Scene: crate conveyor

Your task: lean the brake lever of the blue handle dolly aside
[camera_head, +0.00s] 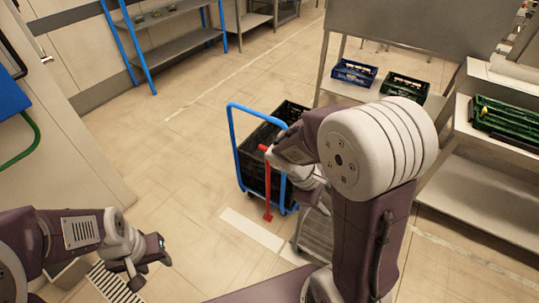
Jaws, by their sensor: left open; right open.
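The dolly with the blue handle (233,140) stands on the floor in the middle of the view, with black crates (258,139) on it. Its red brake lever (267,190) stands nearly upright at the near side. My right gripper (270,155) is open at the top of the lever; whether it touches the lever cannot be told, and my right arm hides part of the dolly. My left gripper (146,274) is open and empty at the lower left, well away from the dolly.
A blue crate (354,72) and a green crate (404,88) stand on a metal table behind my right arm. More green crates (506,119) are at the right. A blue-framed shelf (178,47) stands at the back left. The floor left of the dolly is clear.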

